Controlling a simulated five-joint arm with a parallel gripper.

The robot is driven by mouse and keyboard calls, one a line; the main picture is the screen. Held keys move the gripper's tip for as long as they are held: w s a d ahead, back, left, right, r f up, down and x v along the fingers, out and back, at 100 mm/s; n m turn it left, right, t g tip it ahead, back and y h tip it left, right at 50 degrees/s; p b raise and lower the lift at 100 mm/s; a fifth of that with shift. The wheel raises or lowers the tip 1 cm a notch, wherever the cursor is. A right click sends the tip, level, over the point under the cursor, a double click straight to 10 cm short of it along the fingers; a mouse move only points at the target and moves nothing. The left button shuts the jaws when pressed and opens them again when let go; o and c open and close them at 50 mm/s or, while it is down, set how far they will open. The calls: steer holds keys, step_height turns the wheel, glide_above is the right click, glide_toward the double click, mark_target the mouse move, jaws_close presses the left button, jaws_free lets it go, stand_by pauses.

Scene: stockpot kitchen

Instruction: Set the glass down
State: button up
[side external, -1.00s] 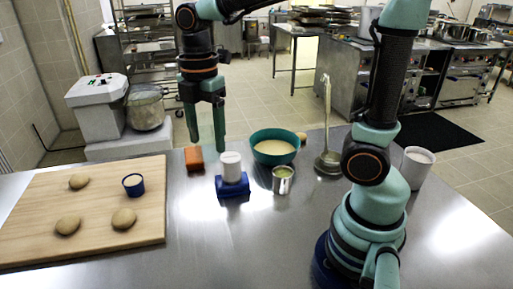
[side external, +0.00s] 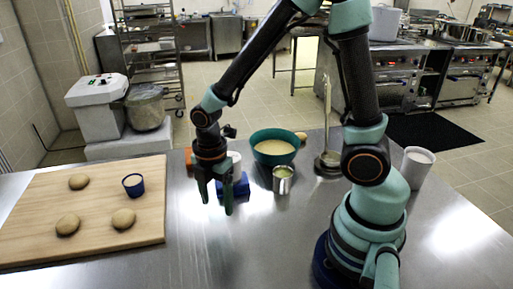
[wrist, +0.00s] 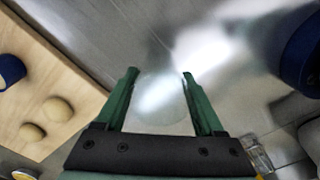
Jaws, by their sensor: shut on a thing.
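The glass (wrist: 160,95) is clear and shows only as a faint rounded outline between my fingers in the wrist view. My gripper (wrist: 160,75) is shut on it, one green finger on each side. In the side view my gripper (side external: 217,207) points down over the bare steel table (side external: 190,235), in front of the blue stand. The glass cannot be made out there. I cannot tell whether its bottom touches the table.
A wooden board (side external: 40,235) with dough balls and a blue cup (side external: 134,185) lies to the left. Behind my gripper are the blue stand (side external: 240,187), an orange block (side external: 188,157), a teal bowl (side external: 273,160) and a metal cup (side external: 283,180). The front table is clear.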

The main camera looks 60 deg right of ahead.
mark_target(218, 212)
steer(key=shift+f, duration=1.95)
steer(key=shift+f, duration=0.1)
steer(key=o, duration=1.5)
steer(key=shift+s+d+r+m+t, duration=0.55)
steer(key=shift+d+r+m+t, duration=0.35)
steer(key=shift+r+m, duration=2.45)
steer(key=shift+s+d+r+m+t, duration=0.55)
steer(key=shift+d+r+m+t, duration=0.3)
steer(key=shift+r+m, duration=2.45)
steer(key=shift+s+d+r+m+t, duration=0.85)
steer(key=shift+r+m, duration=1.5)
steer(key=shift+r, duration=1.9)
